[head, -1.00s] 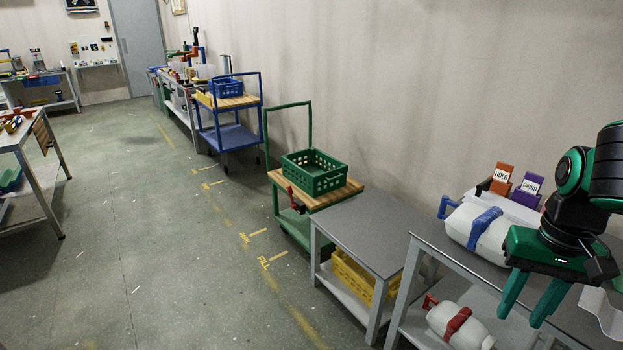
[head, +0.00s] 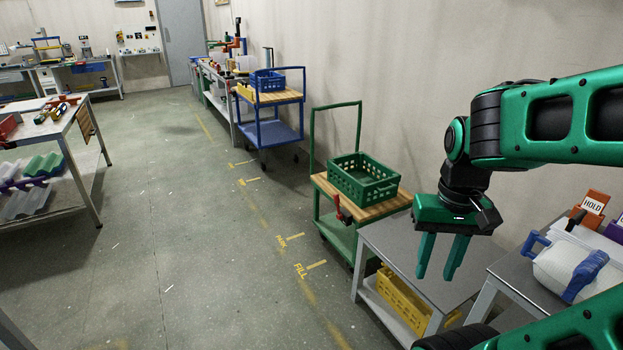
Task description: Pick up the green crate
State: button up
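The green crate (head: 363,179) is an open, slotted plastic crate that looks empty. It stands upright on the wooden top of a green cart (head: 326,187) by the wall. My gripper (head: 441,262) has green fingers pointing down, spread apart with nothing between them. In the picture it is to the right of the crate and lower, in front of the grey table, and is not touching the crate.
A grey table (head: 412,246) with a yellow crate (head: 402,302) on its lower shelf stands beside the cart. A blue cart (head: 267,131) with a blue crate stands farther back.

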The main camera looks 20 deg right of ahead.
aim_at(362, 188)
jog(key=u, duration=0.15)
jog(key=i, duration=2.3)
jog(key=z, duration=0.7)
jog(key=i, duration=0.5)
jog(key=z, duration=0.3)
